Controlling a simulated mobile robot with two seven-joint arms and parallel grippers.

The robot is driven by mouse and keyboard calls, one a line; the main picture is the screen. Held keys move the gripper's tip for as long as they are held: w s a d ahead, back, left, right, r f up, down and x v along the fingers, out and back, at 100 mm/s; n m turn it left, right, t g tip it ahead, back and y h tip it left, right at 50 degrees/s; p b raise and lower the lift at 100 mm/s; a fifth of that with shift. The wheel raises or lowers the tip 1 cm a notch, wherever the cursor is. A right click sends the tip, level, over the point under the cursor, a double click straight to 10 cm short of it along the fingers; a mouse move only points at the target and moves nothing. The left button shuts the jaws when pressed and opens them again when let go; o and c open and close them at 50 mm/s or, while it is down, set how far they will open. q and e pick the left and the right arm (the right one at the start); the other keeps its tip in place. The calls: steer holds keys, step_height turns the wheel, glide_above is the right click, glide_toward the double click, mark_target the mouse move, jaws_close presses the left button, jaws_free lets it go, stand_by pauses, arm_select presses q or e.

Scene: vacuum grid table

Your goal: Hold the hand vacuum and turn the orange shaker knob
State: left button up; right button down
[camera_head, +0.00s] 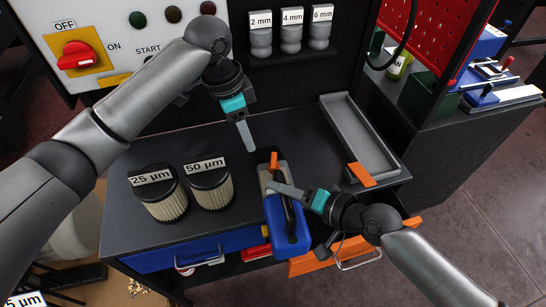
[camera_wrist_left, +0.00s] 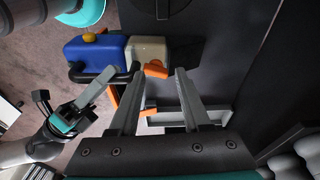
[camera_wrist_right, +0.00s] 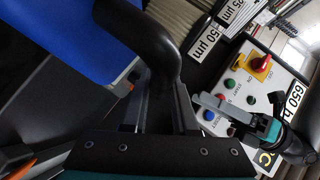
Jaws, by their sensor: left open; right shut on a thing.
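The hand vacuum (camera_head: 291,232) has a blue rear, a pale front part and a black handle. It stands on the dark table and also shows in the left wrist view (camera_wrist_left: 95,52). The orange knob (camera_head: 273,161) is at its far end and shows in the left wrist view (camera_wrist_left: 155,69) beyond the fingertips. My right gripper (camera_head: 287,191) is shut on the black handle, which also shows in the right wrist view (camera_wrist_right: 150,42). My left gripper (camera_head: 249,140) is open and empty, fingers pointing down, just above and left of the knob, apart from it.
Two filters, 25 µm (camera_head: 158,196) and 50 µm (camera_head: 208,185), stand left of the vacuum. A grey tray (camera_head: 347,120) lies to the right, with an orange piece (camera_head: 361,175) at its near end. The control panel (camera_head: 105,22) is behind.

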mark_target(273, 160)
arm_select(q)
steer(key=s+d+r+n+t+y, duration=0.2)
steer(key=s+d+n+t, duration=0.3)
steer(key=n, duration=0.8)
steer(key=shift+g, duration=0.6)
steer(key=x, duration=1.2)
steer(key=shift+w+d+r, duration=0.1)
steer(key=shift+w+d, duration=0.15)
steer(key=shift+d, duration=0.1)
jaws_close()
